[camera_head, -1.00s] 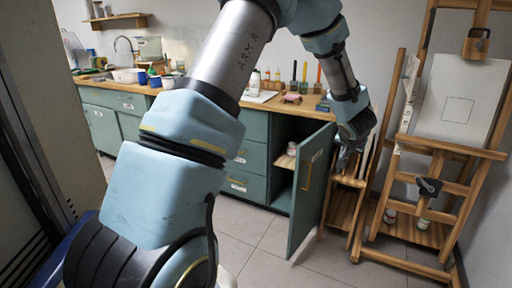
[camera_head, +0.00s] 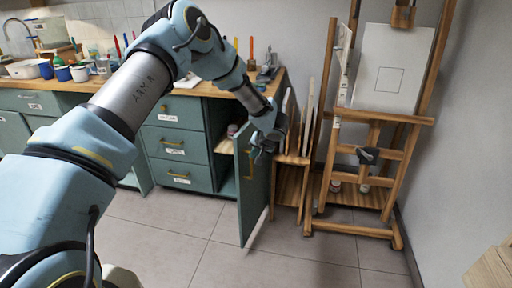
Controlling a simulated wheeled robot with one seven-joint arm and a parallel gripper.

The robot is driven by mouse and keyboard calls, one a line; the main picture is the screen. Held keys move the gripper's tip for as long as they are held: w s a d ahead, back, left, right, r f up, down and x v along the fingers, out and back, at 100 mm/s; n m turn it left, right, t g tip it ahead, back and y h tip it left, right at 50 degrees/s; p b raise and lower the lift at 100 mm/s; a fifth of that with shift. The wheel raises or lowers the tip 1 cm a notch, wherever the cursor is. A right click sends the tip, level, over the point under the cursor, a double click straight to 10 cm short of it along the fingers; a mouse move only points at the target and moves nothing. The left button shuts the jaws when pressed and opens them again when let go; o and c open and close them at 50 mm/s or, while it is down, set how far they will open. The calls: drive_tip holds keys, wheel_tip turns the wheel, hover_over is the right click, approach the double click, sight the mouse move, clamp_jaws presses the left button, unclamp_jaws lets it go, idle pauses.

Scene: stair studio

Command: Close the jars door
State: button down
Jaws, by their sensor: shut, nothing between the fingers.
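The jars door (camera_head: 252,191) is a green cabinet door with a brass handle. It stands open at the right end of the counter, swung out into the room. Behind it the cabinet's dark inside shows, with a wooden shelf (camera_head: 224,146) and a jar (camera_head: 232,130) on it. My gripper (camera_head: 262,152) is at the top of the door near its upper edge, on the right part of the door's top. The fingers are small and dark here. I cannot tell whether they touch the door.
Green drawers (camera_head: 174,147) stand left of the open cabinet. A wooden rack (camera_head: 291,180) stands close to the right of the door, with an easel (camera_head: 370,119) beyond it. Cups and brushes crowd the counter (camera_head: 72,86). The tiled floor (camera_head: 165,235) in front is clear.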

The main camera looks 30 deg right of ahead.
sight(240, 157)
drive_tip(key=shift+w+a+f+p, duration=0.25)
drive_tip(key=shift+w+a, duration=0.1)
drive_tip(key=shift+w, duration=0.35)
drive_tip(key=shift+w+a+f+p, duration=0.25)
drive_tip(key=shift+w+a, duration=0.15)
drive_tip(key=shift+w, duration=0.25)
drive_tip(key=shift+w+a+f+p, duration=0.15)
drive_tip(key=shift+w+a+p, duration=0.15)
drive_tip(key=shift+w, duration=0.4)
drive_tip(key=shift+a, duration=0.1)
